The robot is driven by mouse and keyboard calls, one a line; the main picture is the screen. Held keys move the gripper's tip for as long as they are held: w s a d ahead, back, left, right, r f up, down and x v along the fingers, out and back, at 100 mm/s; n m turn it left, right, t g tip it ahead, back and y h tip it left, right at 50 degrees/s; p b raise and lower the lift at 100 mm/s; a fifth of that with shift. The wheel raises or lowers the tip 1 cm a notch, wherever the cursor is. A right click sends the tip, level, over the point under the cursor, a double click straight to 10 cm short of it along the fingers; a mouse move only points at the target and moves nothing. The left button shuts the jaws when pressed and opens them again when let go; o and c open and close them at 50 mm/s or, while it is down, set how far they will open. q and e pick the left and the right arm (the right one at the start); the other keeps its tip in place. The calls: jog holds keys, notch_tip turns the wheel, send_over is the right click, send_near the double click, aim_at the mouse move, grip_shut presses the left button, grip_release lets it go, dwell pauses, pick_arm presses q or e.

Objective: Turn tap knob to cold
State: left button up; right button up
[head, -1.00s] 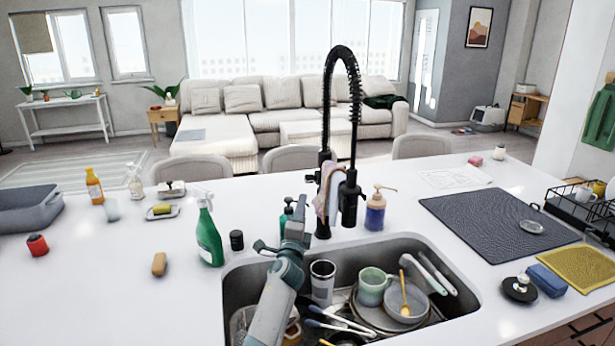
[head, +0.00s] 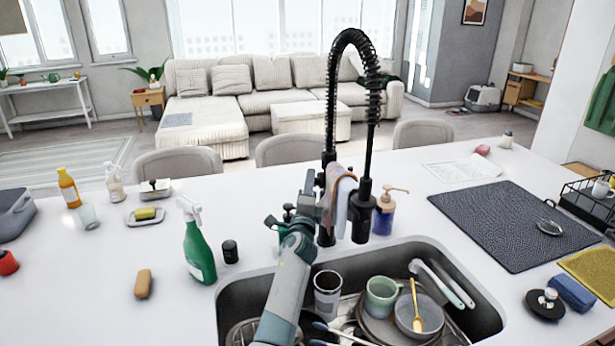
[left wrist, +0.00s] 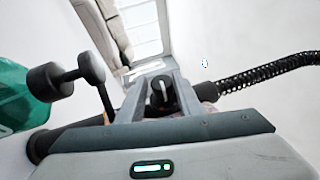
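The black tap (head: 331,190) with a tall spring hose stands behind the sink. A cloth hangs on it. My left gripper (head: 309,196) is raised over the sink's back edge, just left of the tap body. In the left wrist view my left gripper (left wrist: 158,88) has its fingers apart. In the head view the gripper hides the knob. My right gripper is not in view.
The sink (head: 470,275) holds a mug (head: 381,296), a tumbler (head: 327,290), plates and utensils. A green spray bottle (head: 200,250) and a dark teal pump bottle (head: 287,215) stand left of the tap. A blue soap dispenser (head: 384,218) stands close on its right.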

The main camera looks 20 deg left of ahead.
pick_arm(q)
jog(key=shift+w+r, duration=0.15)
jog(key=shift+w, duration=0.1)
jog(key=shift+r, duration=0.1)
jog(key=shift+s, duration=0.1)
jog(key=c, duration=0.8)
jog(key=shift+o, duration=0.2)
